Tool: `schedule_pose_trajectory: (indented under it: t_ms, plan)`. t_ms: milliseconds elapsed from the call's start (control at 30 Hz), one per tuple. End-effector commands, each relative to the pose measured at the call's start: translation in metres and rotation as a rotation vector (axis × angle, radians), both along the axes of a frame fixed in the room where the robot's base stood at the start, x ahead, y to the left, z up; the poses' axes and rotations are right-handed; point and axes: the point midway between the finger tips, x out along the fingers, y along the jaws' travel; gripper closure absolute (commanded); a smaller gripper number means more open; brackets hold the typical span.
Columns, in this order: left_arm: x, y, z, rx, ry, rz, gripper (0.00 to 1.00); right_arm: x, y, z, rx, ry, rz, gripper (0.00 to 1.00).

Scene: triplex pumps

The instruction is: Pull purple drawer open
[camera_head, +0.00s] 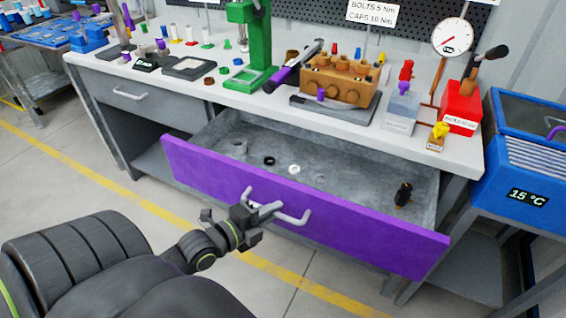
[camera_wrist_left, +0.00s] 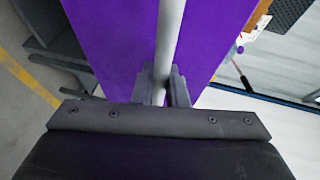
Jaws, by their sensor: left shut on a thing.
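The purple drawer (camera_head: 350,225) stands pulled out from under the workbench, and its grey inside shows. Its light grey bar handle (camera_head: 292,217) is on the middle of the purple front. My left gripper (camera_head: 262,212) is shut on the left part of the handle. In the left wrist view the handle (camera_wrist_left: 170,40) runs between the two fingers (camera_wrist_left: 161,88), with the purple front (camera_wrist_left: 110,35) behind it. My right gripper is in neither view.
Several small rings and a dark fitting (camera_head: 403,194) lie in the drawer. The bench top (camera_head: 250,100) carries a green press (camera_head: 250,45), a brown pump block (camera_head: 340,80) and a red box (camera_head: 463,105). A grey closed drawer (camera_head: 130,95) is at left. A blue tank (camera_head: 520,170) stands at right. The floor in front is clear.

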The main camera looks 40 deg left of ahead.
Motion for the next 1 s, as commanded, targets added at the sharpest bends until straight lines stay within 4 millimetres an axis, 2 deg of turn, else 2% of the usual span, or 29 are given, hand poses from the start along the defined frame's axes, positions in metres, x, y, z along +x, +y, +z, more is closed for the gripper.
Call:
schedule_pose_trajectory:
  t_ms: [100, 300, 500, 733, 767, 800, 900, 1000]
  plan:
    - [-0.016, -0.003, -0.002, 0.001, 0.002, 0.001, 1.00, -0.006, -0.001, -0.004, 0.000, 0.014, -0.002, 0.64]
    - [-0.028, -0.007, -0.001, 0.000, 0.001, 0.000, 1.00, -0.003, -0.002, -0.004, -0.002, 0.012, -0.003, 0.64]
    - [-0.031, -0.007, -0.001, 0.000, 0.001, 0.001, 1.00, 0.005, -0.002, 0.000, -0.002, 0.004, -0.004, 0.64]
    - [-0.031, -0.007, -0.001, 0.000, 0.001, 0.001, 1.00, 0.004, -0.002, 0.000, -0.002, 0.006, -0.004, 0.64]
    - [-0.031, -0.007, -0.001, 0.000, 0.001, 0.001, 0.84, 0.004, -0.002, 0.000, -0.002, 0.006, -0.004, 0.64]
    - [-0.031, -0.007, 0.000, 0.000, 0.001, 0.000, 0.78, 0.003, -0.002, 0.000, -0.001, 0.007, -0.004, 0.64]
    - [-0.031, -0.007, 0.000, 0.000, 0.001, 0.000, 0.66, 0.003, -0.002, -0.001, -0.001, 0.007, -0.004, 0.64]
    - [-0.030, -0.007, 0.000, 0.001, 0.000, 0.000, 0.66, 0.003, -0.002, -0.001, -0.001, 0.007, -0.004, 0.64]
